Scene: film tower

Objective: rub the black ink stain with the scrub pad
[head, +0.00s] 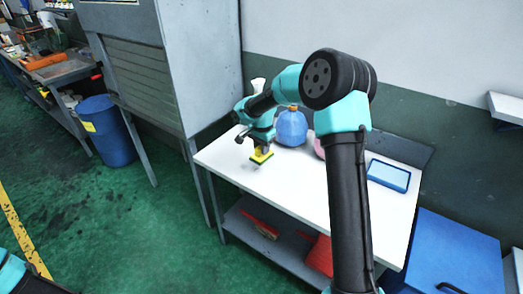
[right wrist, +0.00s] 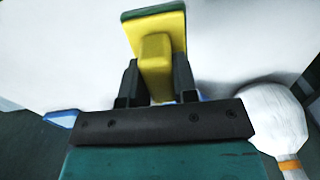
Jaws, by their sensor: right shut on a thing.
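My right gripper (head: 265,147) is shut on the scrub pad (head: 261,155), which is yellow with a dark green edge. It is at the left part of the white table top (head: 290,182). In the right wrist view the gripper (right wrist: 158,90) has its fingers on either side of the pad's yellow grip (right wrist: 155,55). A faint grey mark (head: 255,168) shows on the table just below the pad; I cannot tell whether it is the ink stain or a shadow. No clear black stain shows. I cannot tell whether the pad touches the table. My left gripper is out of view.
A blue jug (head: 291,128) stands behind the pad, with a pink thing (head: 318,148) partly hidden by my arm. A blue tray (head: 388,175) lies at the right. A white rounded thing (right wrist: 273,118) is close to the gripper's right in the wrist view. The table's front left is clear.

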